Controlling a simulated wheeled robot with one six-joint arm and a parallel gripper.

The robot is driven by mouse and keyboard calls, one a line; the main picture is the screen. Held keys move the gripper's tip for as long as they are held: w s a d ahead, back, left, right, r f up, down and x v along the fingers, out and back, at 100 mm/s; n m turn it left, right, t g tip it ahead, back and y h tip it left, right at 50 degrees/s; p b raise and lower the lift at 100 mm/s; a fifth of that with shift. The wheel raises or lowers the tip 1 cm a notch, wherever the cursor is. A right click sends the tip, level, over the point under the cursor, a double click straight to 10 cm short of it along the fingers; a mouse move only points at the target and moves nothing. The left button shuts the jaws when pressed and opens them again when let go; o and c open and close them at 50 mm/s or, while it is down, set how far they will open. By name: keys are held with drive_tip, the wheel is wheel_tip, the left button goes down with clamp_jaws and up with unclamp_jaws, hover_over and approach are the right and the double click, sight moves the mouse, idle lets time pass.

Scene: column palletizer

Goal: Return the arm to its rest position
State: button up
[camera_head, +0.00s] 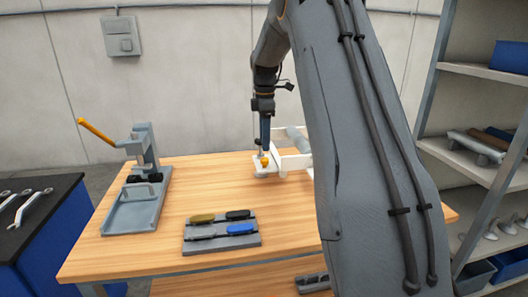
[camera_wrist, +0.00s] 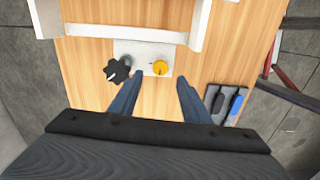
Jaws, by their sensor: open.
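My gripper (camera_head: 265,146) points down over the back of the wooden table, in front of the wall. In the wrist view its two blue-grey fingers (camera_wrist: 159,77) are spread apart with nothing between them. A white fixture (camera_wrist: 147,48) lies just beyond the fingertips there, bearing a black star-shaped knob (camera_wrist: 117,70) and a yellow knob (camera_wrist: 159,68). In the head view the yellow knob (camera_head: 264,160) shows right by the gripper's tip; whether they touch I cannot tell. My arm hides part of the white fixture (camera_head: 290,164) and of the table's right side.
On the wooden table (camera_head: 290,220) stand a grey press (camera_head: 140,205) with an orange lever and a grey tray (camera_head: 222,243) holding several handled tools. A dark bench (camera_head: 35,210) with wrenches is at left, a shelf rack (camera_head: 470,75) at right. Bare tabletop lies between press and fixture.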

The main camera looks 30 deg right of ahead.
drive_tip(key=shift+r, duration=0.8)
